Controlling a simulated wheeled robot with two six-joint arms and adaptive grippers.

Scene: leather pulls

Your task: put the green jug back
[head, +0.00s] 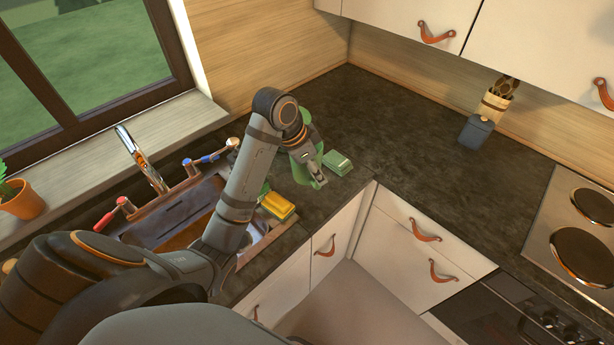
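The green jug (301,176) stands on the dark worktop in the corner area to the right of the sink, partly hidden behind my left gripper and wrist. My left gripper (319,181) points down at the jug's near right side, close to it or touching it. Whether its fingers are closed on the jug cannot be told from this view. My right gripper is not in view.
A green box (338,162) lies just right of the jug. A yellow sponge (277,206) is by the sink (170,217). A dark canister (476,132) and utensil holder (495,104) stand near the hob (578,232). The worktop (410,135) between is clear.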

